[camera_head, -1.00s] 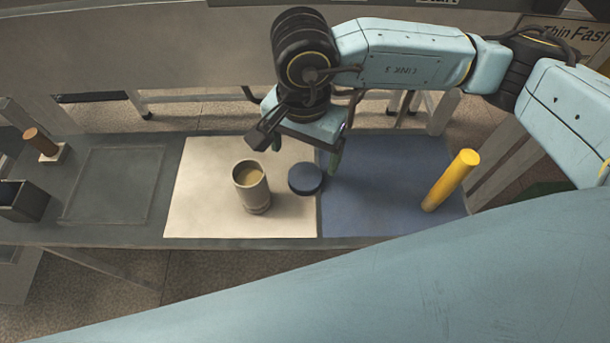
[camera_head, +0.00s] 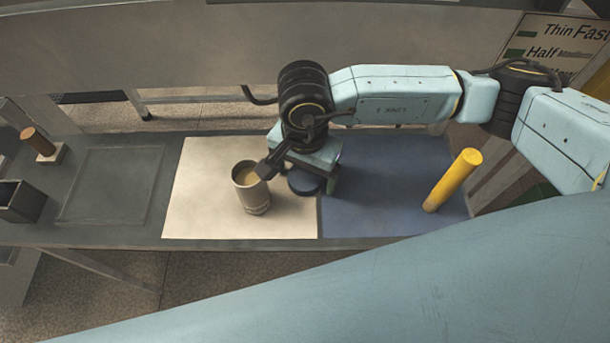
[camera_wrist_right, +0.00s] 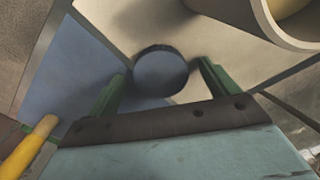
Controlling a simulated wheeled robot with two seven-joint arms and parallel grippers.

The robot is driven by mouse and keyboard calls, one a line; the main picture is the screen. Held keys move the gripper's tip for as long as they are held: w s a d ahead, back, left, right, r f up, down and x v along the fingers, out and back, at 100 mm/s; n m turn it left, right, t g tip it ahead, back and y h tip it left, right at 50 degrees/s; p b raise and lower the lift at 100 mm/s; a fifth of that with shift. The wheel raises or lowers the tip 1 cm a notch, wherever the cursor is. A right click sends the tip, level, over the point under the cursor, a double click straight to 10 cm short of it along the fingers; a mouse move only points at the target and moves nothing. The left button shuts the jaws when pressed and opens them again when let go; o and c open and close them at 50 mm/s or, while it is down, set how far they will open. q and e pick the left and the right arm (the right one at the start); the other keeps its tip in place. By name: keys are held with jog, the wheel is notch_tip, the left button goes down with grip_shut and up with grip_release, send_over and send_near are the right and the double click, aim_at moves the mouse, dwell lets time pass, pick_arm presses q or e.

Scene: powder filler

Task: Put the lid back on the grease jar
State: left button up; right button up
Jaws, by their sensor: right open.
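The grease jar (camera_head: 252,190) stands upright and uncovered on the cream mat, with tan grease showing inside. Its rim also shows in the right wrist view (camera_wrist_right: 262,22). The dark blue round lid (camera_head: 304,184) lies flat at the border of the cream and blue mats, right of the jar. It is partly hidden by my right gripper in the head view. My right gripper (camera_wrist_right: 158,82) is open and empty, its green fingers on either side of the lid (camera_wrist_right: 160,70), which lies just beyond the fingertips. I cannot tell whether they touch it. My left gripper is not in view.
A yellow cylinder (camera_head: 453,180) stands on the blue mat (camera_head: 370,210) at the right. A brown peg on a base (camera_head: 40,145) and a dark open box (camera_head: 20,202) are at the far left. The cream mat (camera_head: 200,205) is clear left of the jar.

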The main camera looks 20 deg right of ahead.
aim_at(305, 177)
dwell(0.3)
jog(key=c, duration=1.1)
notch_tip(305, 177, up, 10)
jog(key=shift+p, duration=0.55)
jog(key=shift+c, duration=0.2)
